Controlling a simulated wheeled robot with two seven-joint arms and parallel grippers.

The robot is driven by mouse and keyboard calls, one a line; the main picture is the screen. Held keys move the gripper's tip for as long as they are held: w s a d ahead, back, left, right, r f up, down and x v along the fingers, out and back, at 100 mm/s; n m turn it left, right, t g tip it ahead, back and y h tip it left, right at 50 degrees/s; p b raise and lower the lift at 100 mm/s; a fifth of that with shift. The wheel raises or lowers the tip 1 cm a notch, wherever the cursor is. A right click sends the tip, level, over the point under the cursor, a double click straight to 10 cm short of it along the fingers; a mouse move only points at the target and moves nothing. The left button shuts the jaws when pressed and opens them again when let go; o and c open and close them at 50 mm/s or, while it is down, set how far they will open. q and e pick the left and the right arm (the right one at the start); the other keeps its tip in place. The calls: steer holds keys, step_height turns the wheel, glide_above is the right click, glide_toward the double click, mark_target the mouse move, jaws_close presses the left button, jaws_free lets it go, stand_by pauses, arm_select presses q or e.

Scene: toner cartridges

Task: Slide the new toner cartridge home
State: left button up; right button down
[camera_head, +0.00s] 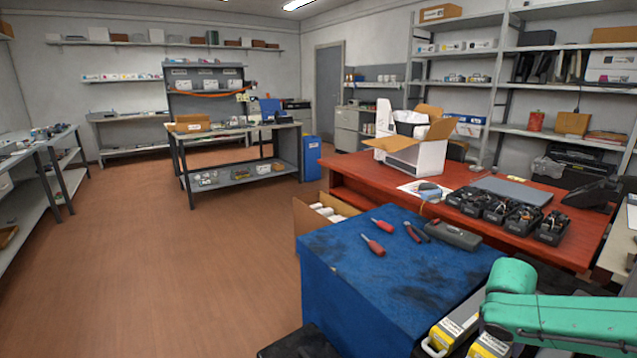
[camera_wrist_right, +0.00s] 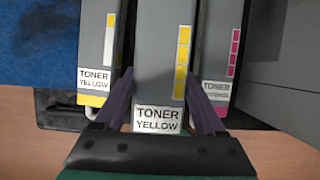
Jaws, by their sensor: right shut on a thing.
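In the right wrist view a dark grey cartridge labelled TONER YELLOW (camera_wrist_right: 160,60) stands in the middle, its label end toward me. My right gripper (camera_wrist_right: 166,92) is shut on it, one dark purple finger on each side. A second TONER YELLOW cartridge (camera_wrist_right: 97,40) with a yellow end lies to its left. A magenta toner cartridge (camera_wrist_right: 220,45) is to its right. In the head view my green right arm covers the lower right, and two yellow-labelled cartridge ends show beside it, one of them here (camera_head: 448,330). The far end of the held cartridge is out of view. My left gripper is not in view.
A blue-covered table (camera_head: 385,275) carries red-handled screwdrivers (camera_head: 373,245), pliers and a dark case. Behind it a red-brown desk (camera_head: 360,172) holds an open box (camera_head: 415,145) and several black trays. A grey surface (camera_wrist_right: 285,70) rises close at the right of the wrist view.

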steer(key=shift+a+r, duration=0.1)
steer(key=shift+r, duration=0.3)
steer(key=shift+f, duration=0.2)
